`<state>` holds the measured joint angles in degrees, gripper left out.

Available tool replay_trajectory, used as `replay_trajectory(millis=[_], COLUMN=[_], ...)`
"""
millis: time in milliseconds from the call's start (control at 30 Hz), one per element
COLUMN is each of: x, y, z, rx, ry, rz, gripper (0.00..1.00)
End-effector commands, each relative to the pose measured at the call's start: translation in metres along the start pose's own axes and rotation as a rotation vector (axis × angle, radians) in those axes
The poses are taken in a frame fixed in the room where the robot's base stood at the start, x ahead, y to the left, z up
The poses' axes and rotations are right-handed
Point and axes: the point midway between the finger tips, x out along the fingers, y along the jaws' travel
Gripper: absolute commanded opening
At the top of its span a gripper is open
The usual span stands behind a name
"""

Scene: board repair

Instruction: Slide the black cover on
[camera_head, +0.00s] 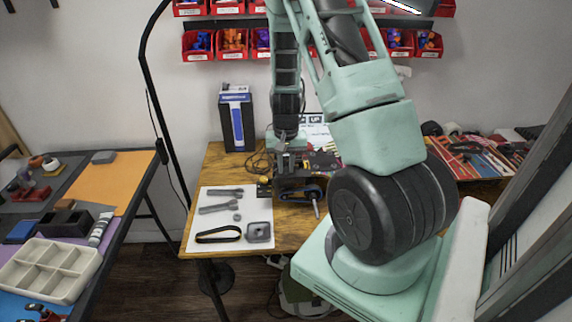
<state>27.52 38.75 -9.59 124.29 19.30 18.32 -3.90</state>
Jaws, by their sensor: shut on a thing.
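My gripper (289,166) points down over the wooden workbench (218,160), at the right side of the white sheet. It is shut on a dark piece that appears to be the black cover (287,183). The cover is at a dark mechanism with a blue and orange part (311,192) and a light rod (316,209) sticking out toward the front. The cover and mechanism overlap in this small view, so I cannot tell whether the cover is seated or only touching.
The white sheet (207,222) holds grey wrench-like tools (217,208), a black belt (218,234) and a grey square block (259,232). A blue and black box (237,118) stands behind. Tools (468,158) crowd the right side. A side table (118,192) stands left.

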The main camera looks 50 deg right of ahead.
Motion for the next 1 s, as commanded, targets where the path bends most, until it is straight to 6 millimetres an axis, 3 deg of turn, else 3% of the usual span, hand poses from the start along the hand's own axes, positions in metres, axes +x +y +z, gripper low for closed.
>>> replay_trajectory(millis=[367,1000], x=[0.001,0.02], y=[0.0,0.0], z=[0.0,0.0], rx=[0.0,0.0], ry=[0.0,0.0], rz=[0.0,0.0], gripper=[0.0,0.0])
